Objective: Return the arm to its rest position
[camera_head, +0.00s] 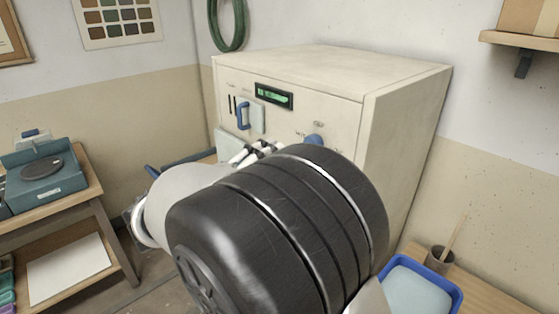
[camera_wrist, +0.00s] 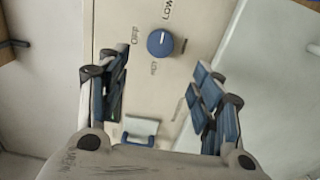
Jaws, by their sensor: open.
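My gripper (camera_wrist: 160,85) is open and empty in the wrist view, its two blue-padded fingers spread apart in front of the cream cabinet's (camera_head: 320,72) front panel. A round blue knob (camera_wrist: 160,42) with a white pointer line shows past the fingertips, apart from both; printed labels surround it. In the head view my thick dark arm joint fills the lower middle and hides most of my gripper. The knob (camera_head: 314,139) shows just above the arm.
The cabinet carries a green-lit display (camera_head: 273,96) and a blue handle (camera_head: 242,115). A side table with a teal scale (camera_head: 45,178) stands at left. A blue-rimmed tray (camera_head: 455,294) and a cup (camera_head: 439,260) are at lower right. A wall shelf (camera_head: 520,41) is at upper right.

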